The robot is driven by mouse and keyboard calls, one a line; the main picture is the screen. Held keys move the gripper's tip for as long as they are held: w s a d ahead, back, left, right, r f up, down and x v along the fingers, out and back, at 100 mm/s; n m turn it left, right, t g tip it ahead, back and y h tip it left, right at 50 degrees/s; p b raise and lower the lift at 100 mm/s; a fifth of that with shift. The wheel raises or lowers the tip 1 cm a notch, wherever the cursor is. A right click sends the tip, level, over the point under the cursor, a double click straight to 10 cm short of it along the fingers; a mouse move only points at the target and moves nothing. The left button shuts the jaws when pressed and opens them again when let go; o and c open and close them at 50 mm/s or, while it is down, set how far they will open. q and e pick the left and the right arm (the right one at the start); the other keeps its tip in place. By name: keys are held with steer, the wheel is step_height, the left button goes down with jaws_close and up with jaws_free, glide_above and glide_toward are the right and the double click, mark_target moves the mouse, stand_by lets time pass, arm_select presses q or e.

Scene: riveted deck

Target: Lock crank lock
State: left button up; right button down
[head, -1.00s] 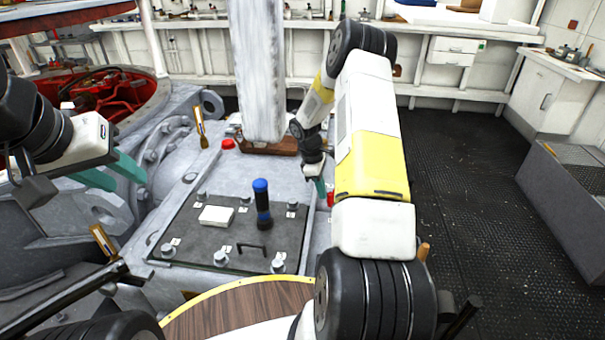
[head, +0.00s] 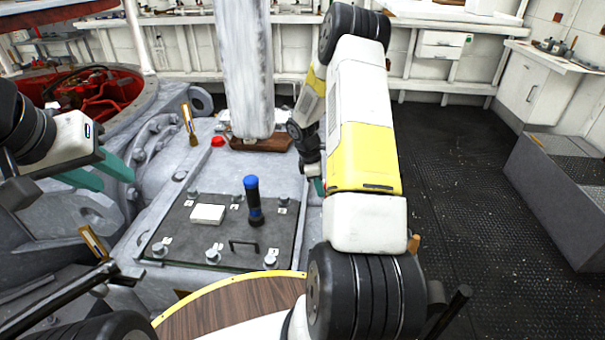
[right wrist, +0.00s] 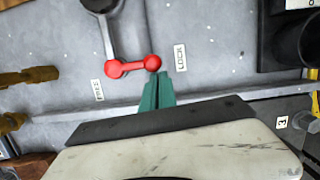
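In the right wrist view the crank lock is a grey arm ending in a red bar (right wrist: 132,66) with rounded red ends. It lies between a FREE label (right wrist: 97,90) on the left and a LOCK label (right wrist: 180,57) on the right. My right gripper (right wrist: 158,78) has its green fingers together, tips just below the bar's right end; I cannot tell whether they touch. In the head view my right gripper (head: 318,186) is mostly hidden behind my arm, and the lock is hidden. My left gripper (head: 105,172) is open and empty above grey machinery at left.
A dark plate (head: 180,228) with bolts, a white block (head: 208,214) and a blue-topped black flashlight (head: 253,200) lies on the grey deck. A white post (head: 245,70) stands behind it. A red knob (head: 218,141) sits near the post. Black floor (head: 450,190) is clear at right.

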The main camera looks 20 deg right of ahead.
steer(key=shift+s+d, duration=0.15)
steer(key=shift+a, duration=0.45)
steer(key=a, duration=0.1)
steer(key=w+a, duration=0.1)
steer(key=a, duration=0.1)
steer(key=shift+w+a, duration=0.15)
steer(key=s+v, duration=0.1)
steer(key=v, duration=0.9)
steer(key=shift+w, duration=0.45)
